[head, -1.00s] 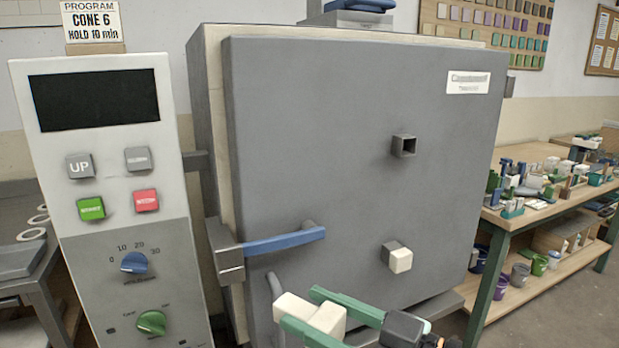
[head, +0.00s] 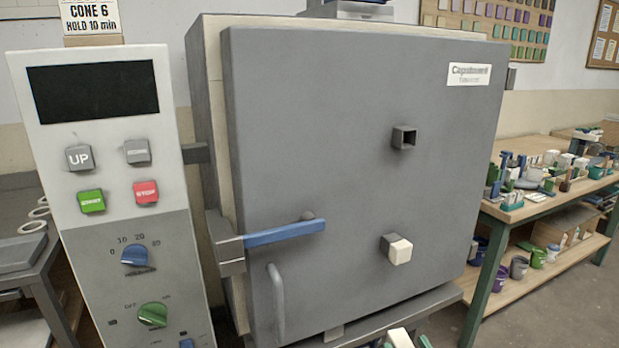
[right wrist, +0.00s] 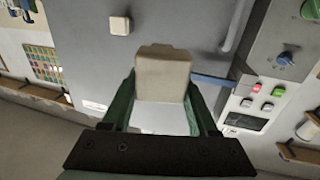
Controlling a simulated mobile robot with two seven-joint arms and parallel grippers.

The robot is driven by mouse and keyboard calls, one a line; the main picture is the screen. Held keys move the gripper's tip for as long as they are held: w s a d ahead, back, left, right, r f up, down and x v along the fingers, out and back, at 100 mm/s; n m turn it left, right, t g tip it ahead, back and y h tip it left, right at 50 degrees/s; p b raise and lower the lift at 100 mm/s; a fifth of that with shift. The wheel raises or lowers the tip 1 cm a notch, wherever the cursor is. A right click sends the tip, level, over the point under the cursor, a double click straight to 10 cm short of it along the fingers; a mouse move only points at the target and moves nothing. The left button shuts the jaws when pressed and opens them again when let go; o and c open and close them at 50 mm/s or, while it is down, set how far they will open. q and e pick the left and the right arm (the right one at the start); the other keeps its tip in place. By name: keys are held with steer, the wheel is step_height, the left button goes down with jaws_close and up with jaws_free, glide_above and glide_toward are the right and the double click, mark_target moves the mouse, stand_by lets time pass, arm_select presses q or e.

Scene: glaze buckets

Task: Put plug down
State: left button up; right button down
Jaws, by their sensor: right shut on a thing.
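My right gripper (right wrist: 161,100), with green fingers, is shut on a cream plug (right wrist: 163,75). In the head view only the tips of the gripper and the held plug (head: 399,338) show at the bottom edge, in front of the kiln's lower part. The grey kiln door (head: 350,180) is shut. Its upper peephole (head: 404,138) is an open, empty square tube. Another cream plug (head: 400,251) sits in the lower peephole; it also shows in the right wrist view (right wrist: 120,25). My left gripper is out of view.
A control panel (head: 105,190) stands left of the kiln. A blue latch handle (head: 285,233) and a grey door handle (head: 277,300) stick out from the door. At right is a cluttered workbench (head: 540,207) with pots below; a grey table (head: 25,262) is at far left.

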steer(key=s+d+f+m+h, duration=0.1)
steer(key=d+f+m+h, duration=0.1)
steer(key=d+h, duration=0.15)
arm_select(q)
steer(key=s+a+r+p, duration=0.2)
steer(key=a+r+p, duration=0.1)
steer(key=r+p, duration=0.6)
steer(key=p, duration=0.4)
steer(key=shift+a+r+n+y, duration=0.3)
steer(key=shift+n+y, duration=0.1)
arm_select(e)
step_height(320, 180, up, 13)
steer(key=d, duration=0.1)
steer(key=shift+s, duration=0.35)
